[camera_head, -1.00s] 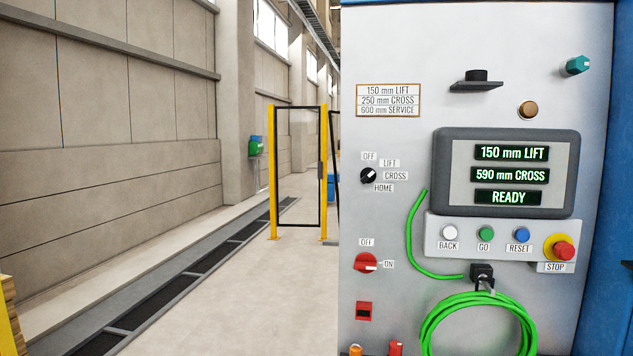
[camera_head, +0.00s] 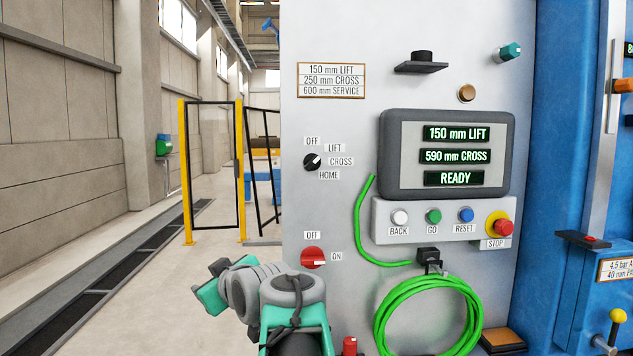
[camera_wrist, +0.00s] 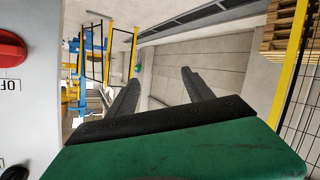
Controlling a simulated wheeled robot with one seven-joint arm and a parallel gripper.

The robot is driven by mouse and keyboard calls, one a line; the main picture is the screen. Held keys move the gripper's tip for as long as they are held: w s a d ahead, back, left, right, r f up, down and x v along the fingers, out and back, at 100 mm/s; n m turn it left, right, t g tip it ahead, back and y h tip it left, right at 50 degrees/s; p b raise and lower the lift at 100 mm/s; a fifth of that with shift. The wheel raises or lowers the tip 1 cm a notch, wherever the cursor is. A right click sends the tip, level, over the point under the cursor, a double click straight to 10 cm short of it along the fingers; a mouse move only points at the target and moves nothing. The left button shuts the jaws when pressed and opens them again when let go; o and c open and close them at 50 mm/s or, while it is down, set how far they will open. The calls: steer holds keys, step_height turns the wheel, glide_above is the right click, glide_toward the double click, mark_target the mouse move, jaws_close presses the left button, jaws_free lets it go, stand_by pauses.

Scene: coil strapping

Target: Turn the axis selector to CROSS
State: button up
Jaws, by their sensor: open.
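The axis selector (camera_head: 312,162) is a small black knob on the grey panel, with labels OFF, LIFT, CROSS and HOME around it. Its white mark points up and right, toward LIFT rather than CROSS (camera_head: 341,161). In the wrist view, a dark round piece at the bottom left corner (camera_wrist: 15,173) looks like this knob, mostly cut off. My gripper (camera_wrist: 160,74) is open and empty, its two dark fingers apart in front of the panel's left side, pointing toward the hall. In the head view my arm rises at the bottom, below and left of the selector.
A red OFF/ON switch (camera_head: 313,257) sits below the selector, pointing to ON. The display (camera_head: 454,155) reads 150 mm LIFT, 590 mm CROSS, READY. A green cable (camera_head: 430,310) and the red stop button (camera_head: 502,227) are to the right. Free floor lies left of the panel.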

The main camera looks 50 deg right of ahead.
steer(key=s+d+r+t+h+b, duration=0.25)
steer(key=s+d+r+h, duration=0.4)
steer(key=d+r, duration=0.65)
steer(key=n+t, duration=0.2)
glide_toward(314, 165)
steer(key=p+x, duration=0.4)
steer(key=x, duration=0.4)
steer(key=shift+r, duration=0.2)
steer(key=shift+w+d, duration=0.25)
steer(key=shift+f+h, duration=0.1)
steer(key=shift+h, duration=0.25)
jaws_close()
